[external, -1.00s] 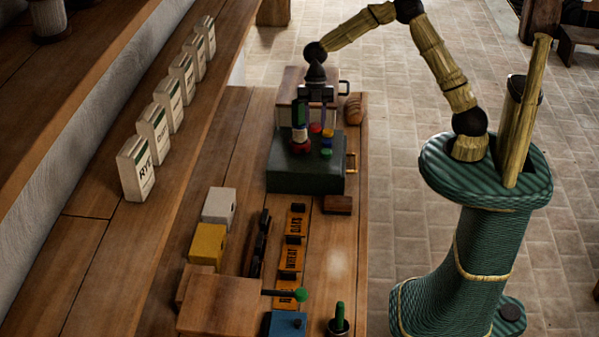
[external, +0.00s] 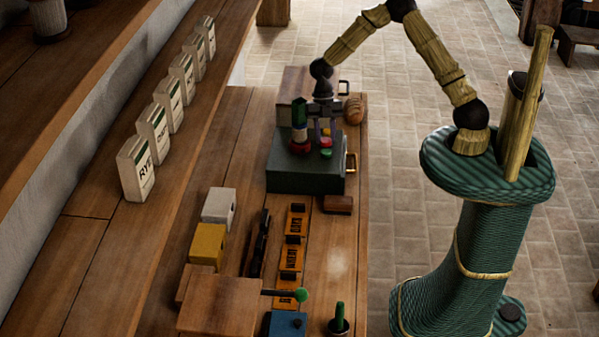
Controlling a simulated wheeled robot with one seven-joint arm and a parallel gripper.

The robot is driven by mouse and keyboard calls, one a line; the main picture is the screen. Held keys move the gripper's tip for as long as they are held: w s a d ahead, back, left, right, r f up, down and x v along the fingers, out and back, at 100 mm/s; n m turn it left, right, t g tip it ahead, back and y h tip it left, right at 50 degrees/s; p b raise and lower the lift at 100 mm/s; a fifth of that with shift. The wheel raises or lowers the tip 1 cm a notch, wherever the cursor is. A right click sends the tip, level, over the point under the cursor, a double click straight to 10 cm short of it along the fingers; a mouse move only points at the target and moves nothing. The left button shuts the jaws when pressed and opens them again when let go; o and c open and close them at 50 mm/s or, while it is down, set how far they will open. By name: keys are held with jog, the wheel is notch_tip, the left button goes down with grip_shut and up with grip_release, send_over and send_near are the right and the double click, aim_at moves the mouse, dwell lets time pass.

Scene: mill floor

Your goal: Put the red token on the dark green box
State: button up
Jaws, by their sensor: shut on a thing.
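The dark green box (external: 305,180) stands at the far end of the bench, with small coloured pieces on or over its top. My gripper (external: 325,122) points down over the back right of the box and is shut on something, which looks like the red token. The fingertips are small and partly hidden, and I cannot tell whether the token touches the box.
A bread loaf (external: 353,110) and a wooden case lie behind. A brown block (external: 338,205) sits in front. Labelled orange trays (external: 292,257) and coloured blocks fill the near bench.

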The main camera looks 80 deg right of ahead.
send_over(325, 167)
jog(key=d, duration=0.1)
notch_tip(325, 167, down, 5)
jog(key=shift+w+d+r+p, duration=0.1)
jog(key=shift+w+d+p, duration=0.05)
jog(key=shift+p, duration=0.25)
jog(key=shift+f+p, duration=0.5)
jog(key=shift+f, duration=1.4)
jog(key=shift+f, duration=0.1)
jog(key=o, duration=0.9)
jog(key=shift+o, duration=0.2)
